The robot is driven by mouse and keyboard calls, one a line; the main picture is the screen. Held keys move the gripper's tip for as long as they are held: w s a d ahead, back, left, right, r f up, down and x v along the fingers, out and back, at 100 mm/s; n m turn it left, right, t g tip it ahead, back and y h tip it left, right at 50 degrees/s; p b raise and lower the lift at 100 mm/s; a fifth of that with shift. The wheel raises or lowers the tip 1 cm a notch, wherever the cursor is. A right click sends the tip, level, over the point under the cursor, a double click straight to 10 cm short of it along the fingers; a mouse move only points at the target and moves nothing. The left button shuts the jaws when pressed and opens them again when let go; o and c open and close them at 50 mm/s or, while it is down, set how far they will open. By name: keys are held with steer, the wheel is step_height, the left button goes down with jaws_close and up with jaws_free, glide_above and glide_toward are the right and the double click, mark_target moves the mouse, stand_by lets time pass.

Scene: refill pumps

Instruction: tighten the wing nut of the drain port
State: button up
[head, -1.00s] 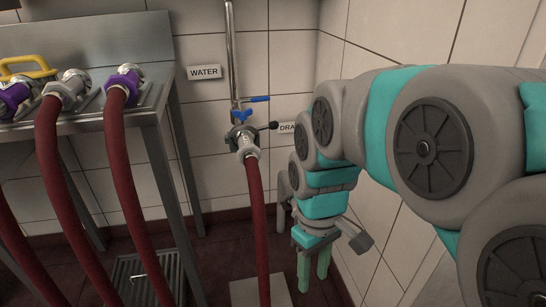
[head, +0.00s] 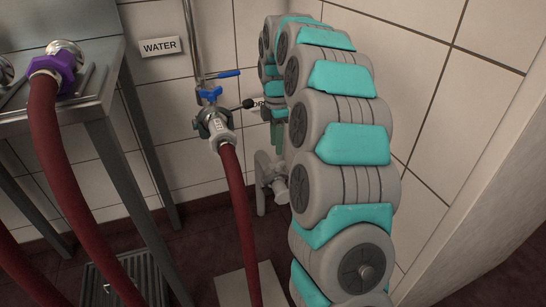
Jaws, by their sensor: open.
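The drain port appears to be the grey pipe fitting (head: 264,182) low by the back wall, with its right side hidden behind my arm. I cannot make out its wing nut. The drain label (head: 259,103) above it is mostly covered. My gripper (head: 277,139) shows only partly beside my arm, its green fingers pointing down above the pipe fitting. It is open, and I see nothing held. Whether it touches anything cannot be told.
The water port (head: 214,124) with blue handles, a clamp and a dark knob (head: 249,104) is just left of my gripper. A red hose (head: 241,210) hangs from it. A metal bench (head: 95,107) with a purple-collared hose (head: 50,150) stands left. A tiled wall is close on the right.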

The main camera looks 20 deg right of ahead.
mark_target(277, 162)
steer(key=shift+w+d+f, duration=0.25)
steer(key=shift+w+d, duration=0.2)
steer(key=shift+w, duration=0.3)
steer(key=shift+f+n, duration=0.2)
steer(key=shift+n, duration=0.1)
step_height(277, 162, down, 8)
steer(key=shift+r, duration=0.25)
jaws_close()
